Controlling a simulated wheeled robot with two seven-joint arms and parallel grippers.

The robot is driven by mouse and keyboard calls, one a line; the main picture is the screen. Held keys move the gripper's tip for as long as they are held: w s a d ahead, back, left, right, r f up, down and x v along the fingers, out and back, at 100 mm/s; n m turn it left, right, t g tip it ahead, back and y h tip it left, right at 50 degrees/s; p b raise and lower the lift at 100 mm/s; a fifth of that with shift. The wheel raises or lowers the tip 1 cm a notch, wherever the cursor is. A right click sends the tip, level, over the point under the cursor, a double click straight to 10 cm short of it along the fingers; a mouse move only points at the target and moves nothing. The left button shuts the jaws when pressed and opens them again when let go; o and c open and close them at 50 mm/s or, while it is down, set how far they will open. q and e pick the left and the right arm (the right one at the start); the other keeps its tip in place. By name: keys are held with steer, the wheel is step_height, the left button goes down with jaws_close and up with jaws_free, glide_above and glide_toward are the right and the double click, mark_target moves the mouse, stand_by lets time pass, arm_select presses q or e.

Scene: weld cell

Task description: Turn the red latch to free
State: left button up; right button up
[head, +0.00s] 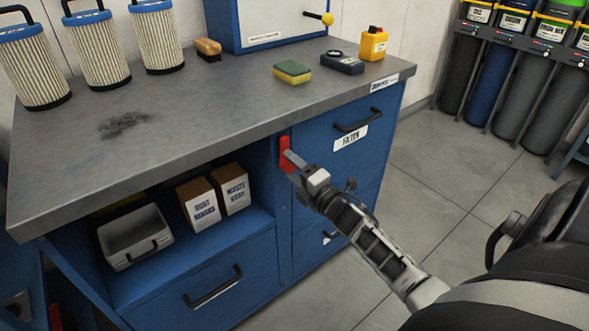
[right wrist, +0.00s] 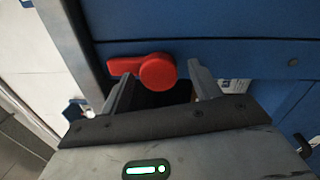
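The red latch (head: 285,150) is on the front of the blue cabinet, beside the upper drawer, and stands roughly upright in the head view. In the right wrist view the red latch (right wrist: 157,72) shows a round hub with a short lever pointing left. My right gripper (head: 291,160) is at the latch, partly covering its lower part. In the wrist view the right gripper (right wrist: 160,83) is open, with its fingertips apart on either side of the hub. Whether a finger touches the latch I cannot tell. My left gripper is not in view.
The upper drawer (head: 352,150) has a black handle (head: 358,120). The grey worktop (head: 190,105) overhangs the cabinet and bears filters, a sponge (head: 292,72) and a yellow bottle (head: 373,44). An open shelf holds a tray (head: 135,237) and boxes.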

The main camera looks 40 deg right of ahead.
steer(key=s+f, duration=0.1)
steer(key=s, duration=1.5)
steer(key=shift+w+f, duration=0.1)
